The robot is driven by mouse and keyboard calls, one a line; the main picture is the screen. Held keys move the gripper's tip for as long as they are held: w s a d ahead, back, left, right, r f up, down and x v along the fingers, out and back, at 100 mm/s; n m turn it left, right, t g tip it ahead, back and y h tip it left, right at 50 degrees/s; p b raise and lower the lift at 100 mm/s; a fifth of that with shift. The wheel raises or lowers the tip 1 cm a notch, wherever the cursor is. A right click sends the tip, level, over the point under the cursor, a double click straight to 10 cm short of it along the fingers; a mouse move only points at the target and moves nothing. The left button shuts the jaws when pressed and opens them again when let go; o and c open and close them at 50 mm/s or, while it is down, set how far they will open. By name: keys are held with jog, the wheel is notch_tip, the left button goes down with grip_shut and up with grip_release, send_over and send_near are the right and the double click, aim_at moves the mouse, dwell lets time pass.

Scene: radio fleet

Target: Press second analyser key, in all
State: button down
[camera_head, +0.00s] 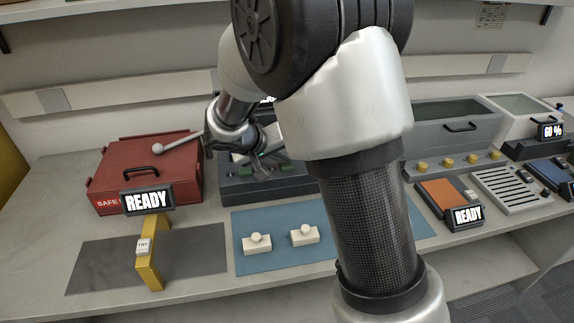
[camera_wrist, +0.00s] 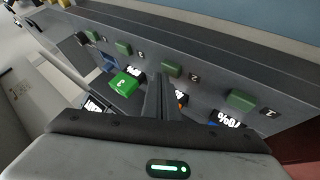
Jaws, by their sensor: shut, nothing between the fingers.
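The analyser (camera_head: 237,192) is a dark grey box behind the blue mat, partly hidden by my arm in the head view. In the wrist view its panel carries a row of green keys, with a small number plate beside each. The second key (camera_wrist: 172,70) has a plate (camera_wrist: 193,78) that seems to read 2. Key one (camera_wrist: 242,99) is to its right and key three (camera_wrist: 122,47) to its left. My gripper (camera_wrist: 163,79) is shut and empty, its fingertips close by the second key. I cannot tell whether they touch it.
A larger green block (camera_wrist: 124,83) and small white-lettered displays lie beside the fingers. In the head view a red case (camera_head: 150,172) stands left, a blue mat (camera_head: 285,264) with two white blocks lies in front, and a grey unit with yellow knobs (camera_head: 447,162) stands right.

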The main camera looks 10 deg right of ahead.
aim_at(284, 167)
jog(key=shift+f+b, duration=0.45)
jog(key=shift+b, duration=0.2)
dwell(0.4)
dwell(0.4)
jog(key=shift+r, duration=0.9)
jog(key=shift+r+p, duration=0.1)
jog(key=shift+p, duration=0.2)
jog(key=shift+r+p, duration=1.1)
jog(key=shift+r, duration=1.3)
